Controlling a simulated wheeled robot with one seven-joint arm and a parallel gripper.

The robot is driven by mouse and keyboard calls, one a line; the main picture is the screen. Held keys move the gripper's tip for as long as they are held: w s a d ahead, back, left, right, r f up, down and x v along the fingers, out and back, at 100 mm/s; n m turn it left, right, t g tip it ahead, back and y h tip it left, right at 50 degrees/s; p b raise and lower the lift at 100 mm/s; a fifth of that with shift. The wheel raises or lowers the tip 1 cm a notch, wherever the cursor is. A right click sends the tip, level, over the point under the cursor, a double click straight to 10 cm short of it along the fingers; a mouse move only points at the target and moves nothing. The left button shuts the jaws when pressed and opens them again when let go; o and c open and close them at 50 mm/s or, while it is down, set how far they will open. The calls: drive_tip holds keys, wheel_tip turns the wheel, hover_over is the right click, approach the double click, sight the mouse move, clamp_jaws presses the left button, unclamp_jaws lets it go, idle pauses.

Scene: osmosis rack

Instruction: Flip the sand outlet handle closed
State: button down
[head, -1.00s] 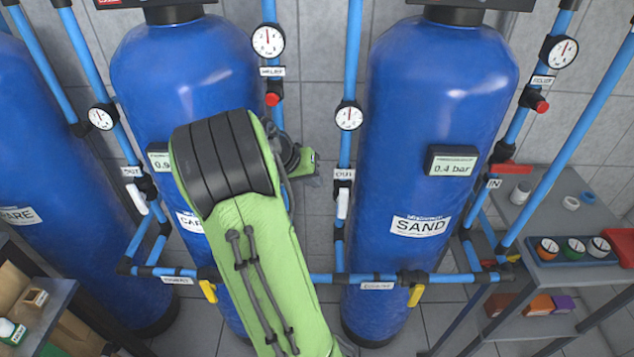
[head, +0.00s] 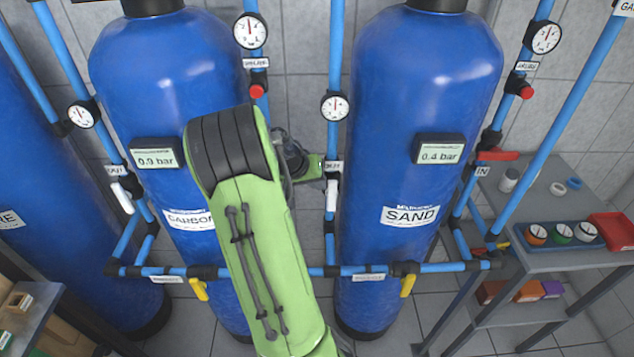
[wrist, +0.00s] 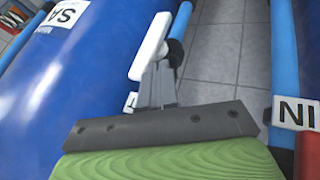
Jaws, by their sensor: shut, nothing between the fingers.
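The sand outlet handle (head: 332,194) is a white lever on the blue pipe marked OUT, left of the blue SAND tank (head: 385,270). It hangs along the pipe, roughly parallel to it. My gripper (head: 322,168) reaches from behind my green arm to this pipe, beside the handle's upper part, and is partly hidden. In the wrist view the closed fingers (wrist: 157,82) are empty, and their tips are at the near end of the white handle (wrist: 150,45). I cannot tell whether they touch it.
The CARBON tank (head: 150,85) stands behind my arm. A red relief knob (head: 257,91) and gauges sit on nearby pipes. A yellow handle (head: 408,285) is on the low cross pipe. A grey table (head: 535,200) with jars stands right. An IN label (wrist: 297,113) shows in the wrist view.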

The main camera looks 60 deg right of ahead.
sight(330, 181)
drive_tip(key=shift+s+d+r+t+y, duration=0.2)
drive_tip(key=shift+s+t+y, duration=0.1)
drive_tip(key=shift+s+t, duration=0.15)
drive_tip(key=t, duration=0.1)
drive_tip(key=s+y+b, duration=0.1)
drive_tip(key=d+t, duration=0.1)
drive_tip(key=shift+s+r+m+t+b, duration=0.25)
drive_tip(key=shift+s+m+t+b, duration=0.1)
drive_tip(key=shift+m+b, duration=0.05)
drive_tip(key=shift+s+d+f+b, duration=0.2)
drive_tip(key=shift+s+d+b, duration=0.15)
drive_tip(key=shift+s, duration=0.4)
drive_tip(key=shift+s+d+f+b, duration=0.15)
drive_tip(key=shift+s+d+b, duration=0.2)
drive_tip(key=shift+s, duration=0.35)
drive_tip(key=shift+s+d+f+b, duration=0.2)
drive_tip(key=shift+s+d+b, duration=0.15)
drive_tip(key=shift+s, duration=0.4)
drive_tip(key=shift+f, duration=0.1)
drive_tip(key=p+v, duration=0.2)
drive_tip(key=v, duration=1.3)
drive_tip(key=shift+r+p, duration=0.35)
drive_tip(key=shift+r, duration=0.15)
